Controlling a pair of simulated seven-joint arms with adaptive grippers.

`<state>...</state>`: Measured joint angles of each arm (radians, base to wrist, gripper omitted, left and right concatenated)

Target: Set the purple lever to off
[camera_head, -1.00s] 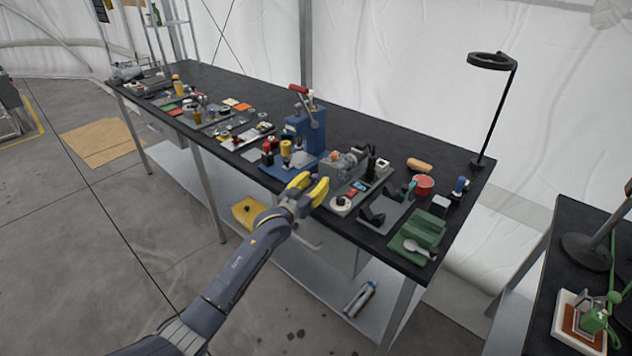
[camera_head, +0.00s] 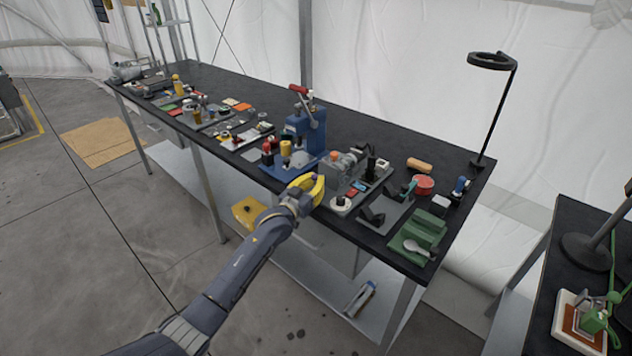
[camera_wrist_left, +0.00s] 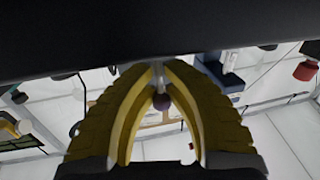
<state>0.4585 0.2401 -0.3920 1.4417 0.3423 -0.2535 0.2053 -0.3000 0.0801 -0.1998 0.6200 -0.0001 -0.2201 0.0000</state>
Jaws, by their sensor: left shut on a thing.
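The purple lever's round knob (camera_wrist_left: 160,101) shows in the left wrist view between the two yellow fingers of my left gripper (camera_wrist_left: 160,70). The fingers come together around it, and the gripper is shut on the lever. In the head view my left gripper (camera_head: 314,188) is at the front edge of the black bench, left of the small panel with a round white dial (camera_head: 341,203). The gripper hides the lever there, so its setting cannot be read. My right gripper is not in view.
The black bench (camera_head: 385,142) carries a blue press (camera_head: 303,128), a grey machine (camera_head: 342,166), a green block (camera_head: 423,229) and a red bowl (camera_head: 424,185) close by. A lamp (camera_head: 493,100) stands at the far right corner.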

